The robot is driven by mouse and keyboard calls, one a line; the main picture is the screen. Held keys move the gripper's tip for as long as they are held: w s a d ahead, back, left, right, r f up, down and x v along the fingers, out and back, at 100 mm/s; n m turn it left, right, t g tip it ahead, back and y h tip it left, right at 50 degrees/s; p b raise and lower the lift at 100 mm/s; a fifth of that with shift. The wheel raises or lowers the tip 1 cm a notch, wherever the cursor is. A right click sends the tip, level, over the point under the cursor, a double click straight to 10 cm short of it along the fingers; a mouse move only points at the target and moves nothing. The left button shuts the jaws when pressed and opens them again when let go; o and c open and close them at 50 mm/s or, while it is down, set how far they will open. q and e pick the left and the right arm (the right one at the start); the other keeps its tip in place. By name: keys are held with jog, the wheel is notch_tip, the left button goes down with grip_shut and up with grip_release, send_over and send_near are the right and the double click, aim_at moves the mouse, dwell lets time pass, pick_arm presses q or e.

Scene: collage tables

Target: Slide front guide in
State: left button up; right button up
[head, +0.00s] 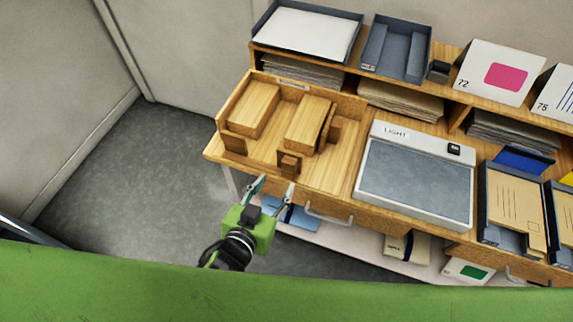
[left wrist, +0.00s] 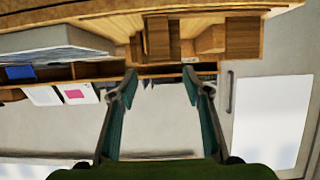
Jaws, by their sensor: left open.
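A shallow wooden tray (head: 335,180) stands on the left end of the table. Inside it are two wooden blocks, a left block (head: 253,106) and a middle block (head: 306,124). A small stepped wooden piece (head: 290,163), perhaps the front guide, stands near the front, just before the middle block. Other small wooden pieces stand by the left block (head: 233,143) and right of the middle block (head: 335,130). My left gripper (head: 276,186) is open and empty in front of the tray, apart from the pieces. In the left wrist view its spread fingers (left wrist: 160,84) point toward the woodwork. My right gripper is not in view.
A light box (head: 415,185) sits right of the tray. Dark paper trays (head: 512,210) lie farther right. A shelf behind holds a white-lined tray (head: 305,32), a grey tray (head: 396,48) and number cards (head: 500,72). A drawer handle (head: 328,217) protrudes below the tray.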

aim_at(288, 165)
pick_arm(q)
jog(key=p+x, duration=0.1)
jog(key=x, duration=0.8)
jog(key=shift+w+d+f, duration=0.1)
jog(key=shift+w+f, duration=0.1)
jog(key=shift+w, duration=0.15)
